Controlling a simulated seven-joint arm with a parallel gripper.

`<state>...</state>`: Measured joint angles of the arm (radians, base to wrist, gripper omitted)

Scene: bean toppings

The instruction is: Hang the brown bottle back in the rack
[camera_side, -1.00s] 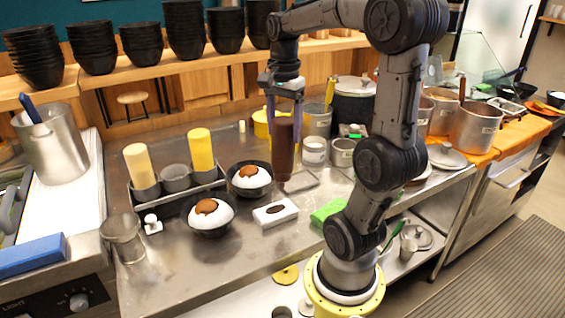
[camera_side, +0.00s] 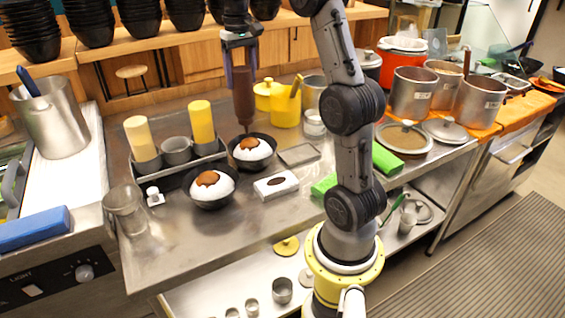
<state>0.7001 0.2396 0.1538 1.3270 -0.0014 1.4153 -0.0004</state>
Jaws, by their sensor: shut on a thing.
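My gripper (camera_side: 241,72) is shut on the brown bottle (camera_side: 244,100) and holds it upright with its narrow nozzle pointing down. The nozzle is just above the far bowl (camera_side: 268,164), which holds white rice with brown topping. The rack (camera_side: 199,160) stands to the left of the bottle. Its left cup holds a pale yellow bottle (camera_side: 139,136) and its right cup a brighter yellow bottle (camera_side: 201,122). The middle cup (camera_side: 176,150) looks empty.
A near bowl (camera_side: 209,202) of topped rice sits in front of the rack. A white box (camera_side: 275,185) and a flat grey tray (camera_side: 299,154) lie to the right. Yellow pots (camera_side: 285,108) stand behind.

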